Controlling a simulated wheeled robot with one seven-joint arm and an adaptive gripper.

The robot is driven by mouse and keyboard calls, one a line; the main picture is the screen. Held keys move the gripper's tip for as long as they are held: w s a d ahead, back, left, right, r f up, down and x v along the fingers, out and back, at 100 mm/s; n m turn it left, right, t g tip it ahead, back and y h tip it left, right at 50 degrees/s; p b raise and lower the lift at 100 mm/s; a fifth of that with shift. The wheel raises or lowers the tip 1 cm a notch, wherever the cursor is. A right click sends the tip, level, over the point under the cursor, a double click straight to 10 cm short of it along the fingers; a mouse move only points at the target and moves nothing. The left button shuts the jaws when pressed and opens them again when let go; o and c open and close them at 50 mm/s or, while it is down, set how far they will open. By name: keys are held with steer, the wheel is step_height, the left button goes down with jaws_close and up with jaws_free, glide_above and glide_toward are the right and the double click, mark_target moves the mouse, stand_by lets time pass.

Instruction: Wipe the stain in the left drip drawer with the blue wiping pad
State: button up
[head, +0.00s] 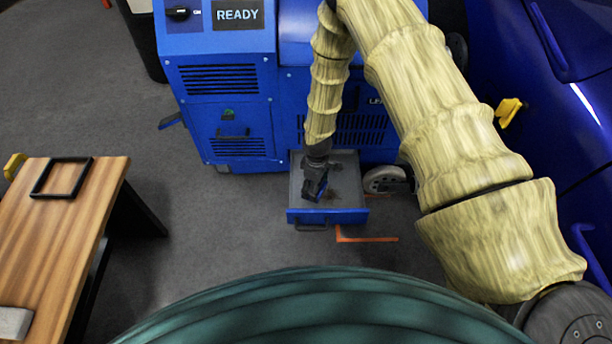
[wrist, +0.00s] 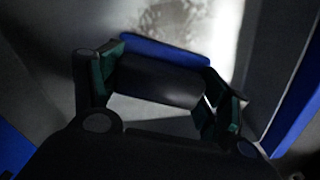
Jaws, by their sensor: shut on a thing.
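The left drip drawer (head: 345,214) is pulled open at the foot of the blue machine, with a grey interior. My gripper (head: 315,184) reaches down into it. In the wrist view my gripper (wrist: 162,84) is shut on the dark handle of the blue wiping pad (wrist: 166,52). The pad's blue edge shows just beyond the handle, close over the drawer's floor. I cannot tell whether it touches the floor. A dark speckled stain (wrist: 178,16) lies on the floor just beyond the pad. Dark marks also show beside the gripper in the head view.
The blue machine (head: 225,75) with a READY screen stands behind the drawer. A wooden table (head: 60,235) with a black frame (head: 62,178) is at the left. A dark blue car (head: 560,130) fills the right. Grey floor is clear between table and drawer.

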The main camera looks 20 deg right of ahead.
steer(key=shift+w+a, duration=0.2)
steer(key=shift+a, duration=0.6)
steer(key=r+p, duration=0.1)
steer(key=r, duration=0.1)
steer(key=r+p, duration=0.2)
steer(key=shift+w+a, duration=0.15)
steer(key=shift+a, duration=0.25)
steer(key=shift+r+p, duration=1.8)
steer(key=shift+r, duration=0.15)
